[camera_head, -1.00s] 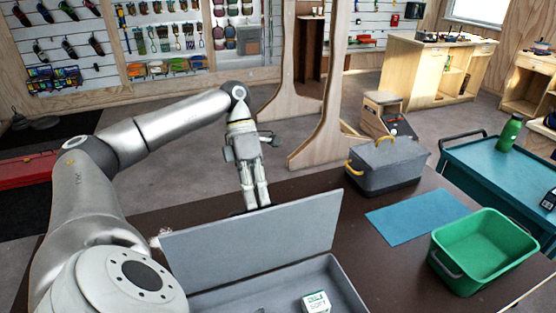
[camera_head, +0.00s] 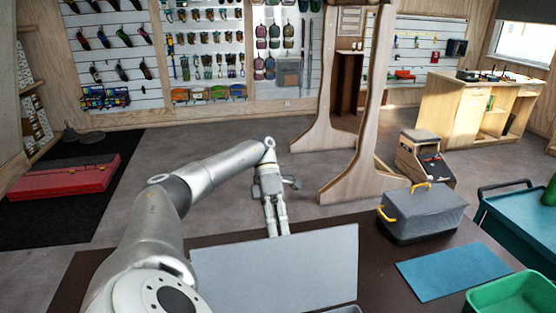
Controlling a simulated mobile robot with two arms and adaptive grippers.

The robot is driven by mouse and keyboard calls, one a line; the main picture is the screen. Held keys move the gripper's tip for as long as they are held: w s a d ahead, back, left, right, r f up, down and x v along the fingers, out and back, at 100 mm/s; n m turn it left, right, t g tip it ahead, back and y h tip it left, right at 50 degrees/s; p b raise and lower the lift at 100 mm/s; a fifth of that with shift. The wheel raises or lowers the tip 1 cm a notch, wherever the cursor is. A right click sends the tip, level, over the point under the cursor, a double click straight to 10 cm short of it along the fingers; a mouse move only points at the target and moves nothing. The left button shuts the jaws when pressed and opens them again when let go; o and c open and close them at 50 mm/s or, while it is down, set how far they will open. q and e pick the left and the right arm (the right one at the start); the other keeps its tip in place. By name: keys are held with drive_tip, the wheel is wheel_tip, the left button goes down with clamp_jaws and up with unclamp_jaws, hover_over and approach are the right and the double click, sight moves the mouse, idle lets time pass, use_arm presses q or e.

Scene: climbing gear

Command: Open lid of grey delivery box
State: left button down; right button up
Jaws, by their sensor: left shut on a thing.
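The grey delivery box's flat lid (camera_head: 300,272) stands raised at the bottom centre, its broad face toward me. Only a sliver of the box rim (camera_head: 345,309) shows below the lid; the inside is out of view. My left gripper (camera_head: 277,232) is at the lid's top edge, pointing down, with its fingers shut on the lid. The fingertips are partly hidden behind the edge. My right gripper is not in view.
The dark table (camera_head: 375,262) also holds a grey case with yellow handles (camera_head: 422,213), a blue mat (camera_head: 453,271) and a green bin (camera_head: 512,296). A teal cart (camera_head: 520,225) stands at the right. A wooden frame (camera_head: 335,150) stands beyond the table.

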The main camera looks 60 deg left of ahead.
use_arm(q)
drive_tip(key=shift+s+d+f+g, duration=0.1)
drive_tip(key=shift+d+f+g, duration=0.1)
drive_tip(key=shift+f, duration=0.4)
drive_tip(key=shift+s+d+f+g, duration=0.1)
drive_tip(key=shift+d+f, duration=0.1)
drive_tip(key=shift+f, duration=0.4)
drive_tip(key=c, duration=1.5)
unclamp_jaws()
drive_tip(key=shift+w, duration=0.1)
drive_tip(key=shift+w+r, duration=0.2)
drive_tip(key=shift+s+r, duration=0.1)
drive_tip(key=shift+r, duration=4.85)
